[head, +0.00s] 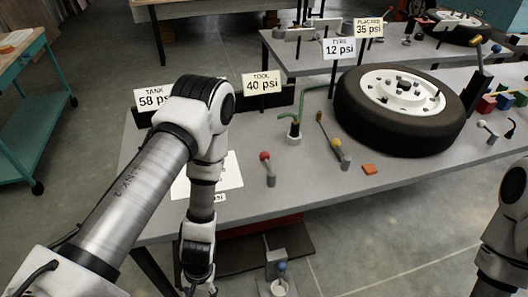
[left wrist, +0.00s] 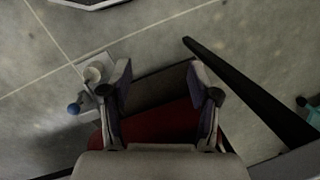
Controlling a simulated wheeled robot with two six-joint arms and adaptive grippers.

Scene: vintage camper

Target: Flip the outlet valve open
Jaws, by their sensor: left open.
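My left gripper (left wrist: 161,78) is open and empty in the left wrist view, its two fingers apart above the floor and a red body. In the head view it hangs at the table's front left (head: 198,272). A blue-knobbed lever (head: 281,267) stands on a low grey stand by the red body under the table; its blue knob (left wrist: 73,108) is left of my fingers. On the table are a red-knobbed lever (head: 267,169) and a yellow-knobbed lever (head: 339,152). No visible label marks which is the outlet valve. My right gripper is out of view.
A wheel with a black tyre (head: 355,118) lies on the grey table (head: 400,178). Signs read TANK 58 psi, partly covered by my arm, TOOL 40 psi (head: 263,83), TYRE 12 psi (head: 339,47) and PLACARD 35 psi. A table leg (left wrist: 250,90) stands right of my left gripper.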

